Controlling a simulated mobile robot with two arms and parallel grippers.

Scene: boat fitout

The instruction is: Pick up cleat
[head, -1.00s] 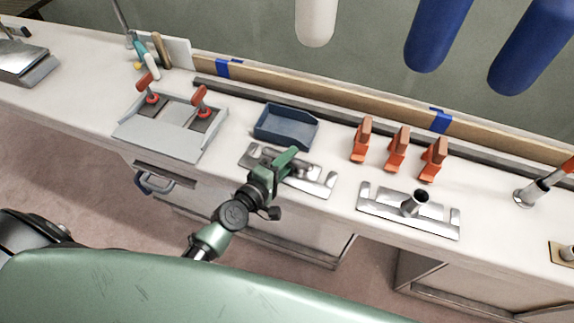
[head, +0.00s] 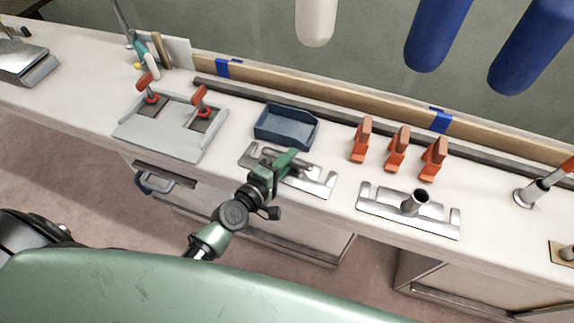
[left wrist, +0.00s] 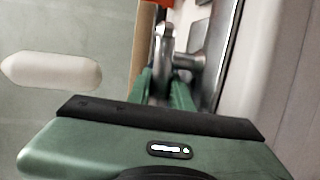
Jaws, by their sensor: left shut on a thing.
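A silver metal cleat (head: 301,170) is at a flat metal plate (head: 325,185) on the bench; the gripper hides part of it. My left gripper (head: 288,160) is shut on the cleat from above. In the left wrist view, the green fingers (left wrist: 165,88) are on either side of the shiny metal cleat (left wrist: 164,45). I cannot tell whether the cleat is still touching the plate. My right gripper is not in view.
A blue bin (head: 286,126) stands just behind the gripper. Orange clamps (head: 397,150) and a second metal plate with a tube (head: 412,203) are to the right. A grey fixture with red-handled clamps (head: 172,145) is to the left. Blue and white cylinders hang above.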

